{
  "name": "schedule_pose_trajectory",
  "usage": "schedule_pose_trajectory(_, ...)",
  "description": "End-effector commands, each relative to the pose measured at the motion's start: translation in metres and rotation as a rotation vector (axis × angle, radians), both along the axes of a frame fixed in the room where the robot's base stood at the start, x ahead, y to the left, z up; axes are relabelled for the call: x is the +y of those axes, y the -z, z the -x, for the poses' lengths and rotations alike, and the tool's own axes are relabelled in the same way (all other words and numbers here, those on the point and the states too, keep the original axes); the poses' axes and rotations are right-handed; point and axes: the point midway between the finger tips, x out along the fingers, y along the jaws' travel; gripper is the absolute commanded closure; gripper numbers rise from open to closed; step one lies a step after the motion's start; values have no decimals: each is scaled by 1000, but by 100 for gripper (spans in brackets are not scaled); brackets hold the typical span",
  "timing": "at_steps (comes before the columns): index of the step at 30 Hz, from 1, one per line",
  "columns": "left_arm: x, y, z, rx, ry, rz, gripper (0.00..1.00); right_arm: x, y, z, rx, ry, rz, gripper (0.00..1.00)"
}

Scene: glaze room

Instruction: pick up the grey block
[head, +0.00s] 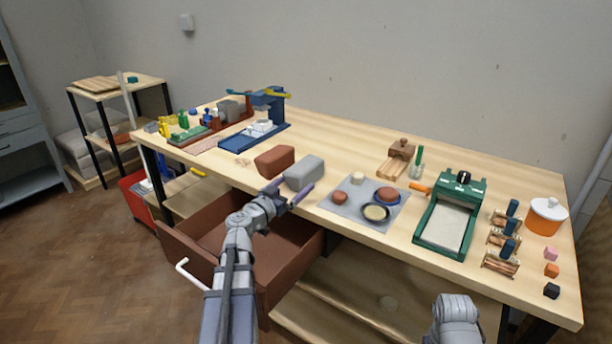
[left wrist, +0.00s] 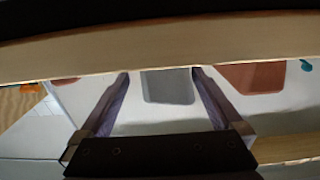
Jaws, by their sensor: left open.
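The grey block (head: 305,172) lies on the wooden table near its front edge, just right of a reddish-brown block (head: 274,161). My left gripper (head: 289,192) is open and empty at the table's front edge, its fingers pointing at the grey block from the near side. In the left wrist view the grey block (left wrist: 168,87) shows between the two spread fingers (left wrist: 161,72), with the brown block (left wrist: 251,78) to the right. I cannot tell the exact gap to the block. Of my right arm only a link shows at the bottom right; its gripper is out of view.
An open brown drawer (head: 192,257) juts out below the table, under my left arm. A grey mat (head: 338,208) with dishes lies right of the grey block. A green-framed tray (head: 424,234) stands farther right. The tabletop behind the blocks is clear.

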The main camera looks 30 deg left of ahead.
Motion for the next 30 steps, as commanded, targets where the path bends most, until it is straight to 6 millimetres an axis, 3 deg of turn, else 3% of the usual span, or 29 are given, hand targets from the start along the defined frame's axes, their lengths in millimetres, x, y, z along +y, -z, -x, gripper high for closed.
schedule_pose_trajectory(3,-1,-1,-15,0,3,0,0,0,-1,0,0,0,0,50)
schedule_pose_trajectory(11,0,-2,-23,0,1,0,0,0,-2,0,0,0,0,50)
schedule_pose_trajectory(21,2,-7,-68,0,3,0,0,0,-7,0,0,0,0,50)
schedule_pose_trajectory(28,0,-7,-68,0,2,0,0,0,-7,0,0,0,0,50)
schedule_pose_trajectory(30,1,-7,-68,0,1,0,7,0,-7,0,0,0,0,50)
